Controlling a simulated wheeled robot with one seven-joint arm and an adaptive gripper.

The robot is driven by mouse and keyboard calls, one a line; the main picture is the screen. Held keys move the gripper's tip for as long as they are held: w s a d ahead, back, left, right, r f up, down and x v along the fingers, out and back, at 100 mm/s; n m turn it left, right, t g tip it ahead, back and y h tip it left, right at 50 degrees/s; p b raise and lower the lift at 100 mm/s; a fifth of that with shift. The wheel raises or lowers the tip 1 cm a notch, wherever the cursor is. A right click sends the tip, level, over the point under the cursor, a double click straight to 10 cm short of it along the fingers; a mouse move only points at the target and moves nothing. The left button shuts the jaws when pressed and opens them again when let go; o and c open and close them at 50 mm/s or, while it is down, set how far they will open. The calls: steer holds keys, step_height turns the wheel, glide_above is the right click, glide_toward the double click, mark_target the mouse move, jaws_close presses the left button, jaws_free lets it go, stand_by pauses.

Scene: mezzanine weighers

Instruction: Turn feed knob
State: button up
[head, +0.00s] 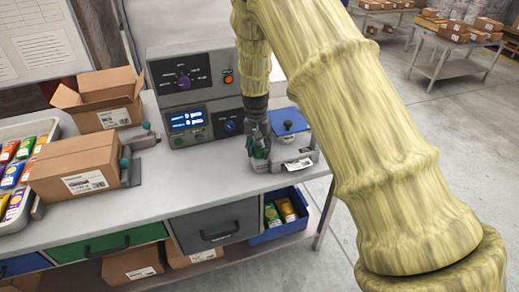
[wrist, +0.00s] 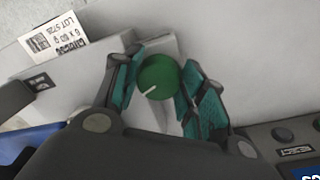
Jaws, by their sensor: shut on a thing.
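A round green knob (wrist: 158,77) with a white pointer line sits between my gripper's two teal-padded fingers in the wrist view. The pointer line runs to the knob's lower left edge. My gripper (head: 258,152) is shut on this knob, low at the front of a small grey unit (head: 302,157) on the bench. In the head view the gripper mostly hides the knob. The grey console (head: 205,95) to the left carries a purple knob (head: 183,80) and a blue knob (head: 230,126), both apart from my gripper. No feed label is readable.
A closed carton (head: 76,167) and an open carton (head: 103,98) stand at left, beside a tray of coloured packets. Bare bench top (head: 190,172) lies in front of the console.

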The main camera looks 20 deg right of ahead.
mark_target(258, 149)
steer(key=shift+w+r+m, duration=0.1)
steer(key=shift+w+m, duration=0.05)
steer(key=shift+m, duration=1.05)
steer(key=o, duration=1)
steer(key=shift+o, duration=0.2)
step_height(258, 149, up, 12)
steer(key=shift+w+a, duration=0.2)
